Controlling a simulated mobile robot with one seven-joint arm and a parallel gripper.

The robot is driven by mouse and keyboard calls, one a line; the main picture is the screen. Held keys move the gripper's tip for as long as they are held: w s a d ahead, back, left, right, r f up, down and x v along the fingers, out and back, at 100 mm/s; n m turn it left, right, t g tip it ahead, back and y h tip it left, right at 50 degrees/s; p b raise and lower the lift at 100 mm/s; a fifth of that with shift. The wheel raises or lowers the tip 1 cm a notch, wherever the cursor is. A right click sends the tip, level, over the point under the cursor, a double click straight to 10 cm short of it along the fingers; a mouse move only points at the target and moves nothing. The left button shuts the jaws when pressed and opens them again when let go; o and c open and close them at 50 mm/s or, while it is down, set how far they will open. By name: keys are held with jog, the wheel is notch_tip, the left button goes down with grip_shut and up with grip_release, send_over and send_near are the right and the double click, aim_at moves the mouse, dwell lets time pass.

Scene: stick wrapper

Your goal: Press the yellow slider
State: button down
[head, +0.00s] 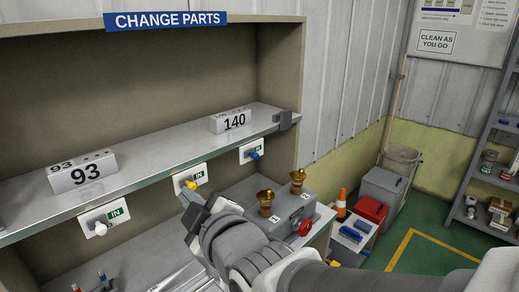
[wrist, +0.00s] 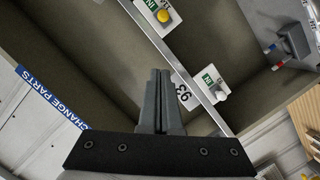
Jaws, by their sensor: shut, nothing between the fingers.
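The yellow slider (head: 191,185) is a small knob on a white plate (head: 187,177) under the front edge of the shelf. It also shows at the top of the wrist view (wrist: 162,15), in front of the fingertips with a gap between. My gripper (head: 190,200) is shut and empty, just below the yellow slider in the head view, partly covering its plate's lower edge. The fingers show close together in the wrist view (wrist: 160,72). From the head view I cannot tell how far the fingertips are from the knob.
A white slider (head: 100,228) is to the left and a blue slider (head: 254,155) to the right, each on a plate. Blocks marked 93 (head: 82,174) and 140 (head: 230,121) stand on the shelf (head: 150,158). A grey box (head: 283,208) with brass cups is right of my gripper.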

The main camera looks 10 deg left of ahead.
aim_at(190, 185)
jog(key=p+x, duration=0.3)
jog(key=x, duration=0.6)
jog(key=shift+w+a, duration=0.15)
jog(key=shift+w+d+f+p, duration=0.35)
jog(key=shift+w+d+f, duration=0.35)
jog(key=shift+f, duration=0.2)
jog(key=shift+w+d+f, duration=0.3)
jog(key=shift+f, duration=0.2)
